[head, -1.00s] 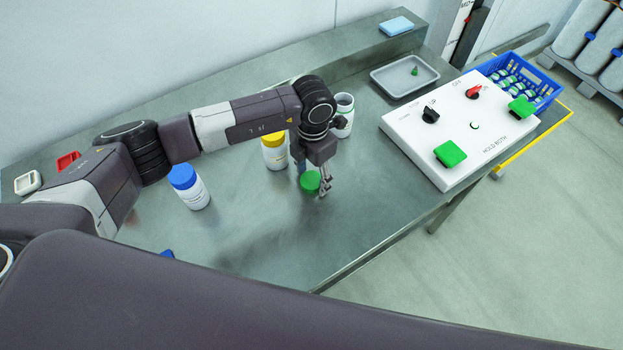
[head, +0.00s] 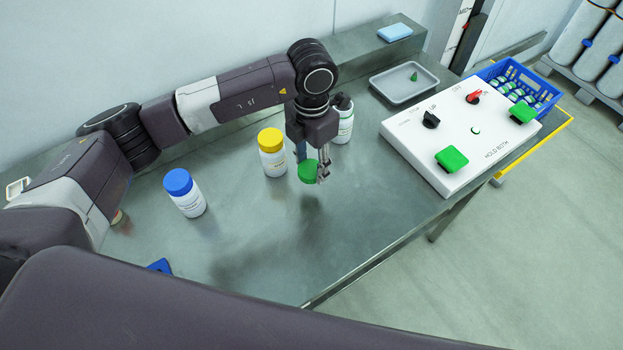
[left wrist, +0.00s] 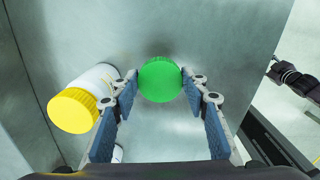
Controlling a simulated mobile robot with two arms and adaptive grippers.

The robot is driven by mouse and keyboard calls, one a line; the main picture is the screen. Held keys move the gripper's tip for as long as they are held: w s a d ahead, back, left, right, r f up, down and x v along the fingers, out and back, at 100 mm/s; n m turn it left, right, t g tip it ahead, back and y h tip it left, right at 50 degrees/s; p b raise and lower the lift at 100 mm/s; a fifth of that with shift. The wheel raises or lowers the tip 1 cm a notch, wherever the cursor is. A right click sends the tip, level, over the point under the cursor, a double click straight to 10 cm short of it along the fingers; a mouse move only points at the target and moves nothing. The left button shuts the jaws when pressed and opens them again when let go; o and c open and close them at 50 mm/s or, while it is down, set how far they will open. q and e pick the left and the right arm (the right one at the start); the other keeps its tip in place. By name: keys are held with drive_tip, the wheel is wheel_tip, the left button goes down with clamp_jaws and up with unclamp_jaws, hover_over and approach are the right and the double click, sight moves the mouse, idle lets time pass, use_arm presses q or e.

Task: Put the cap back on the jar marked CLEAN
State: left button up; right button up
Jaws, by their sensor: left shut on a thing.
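My left gripper (head: 323,172) is shut on a green cap (head: 308,171) and holds it above the metal table. In the left wrist view the cap (left wrist: 160,79) sits between the fingertips. A white jar with a green-marked label (head: 344,125) stands behind the gripper, its top partly hidden by my wrist; its lettering is too small to read. A white jar with a yellow cap (head: 272,152) stands just left of the gripper and also shows in the left wrist view (left wrist: 75,110). A blue-capped jar (head: 185,192) stands further left.
A white control box (head: 460,135) with green buttons takes up the right of the table. A blue crate (head: 518,82) stands beyond the box. The table's front middle is clear.

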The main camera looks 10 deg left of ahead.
sight(311, 168)
use_arm(q)
wheel_tip(311, 168, up, 13)
drive_tip(key=b, duration=0.2)
drive_tip(key=shift+f+b, duration=0.2)
drive_tip(key=shift+b, duration=0.2)
use_arm(e)
wheel_tip(311, 168, down, 4)
drive_tip(key=shift+r, duration=0.25)
drive_tip(key=shift+o, duration=0.5)
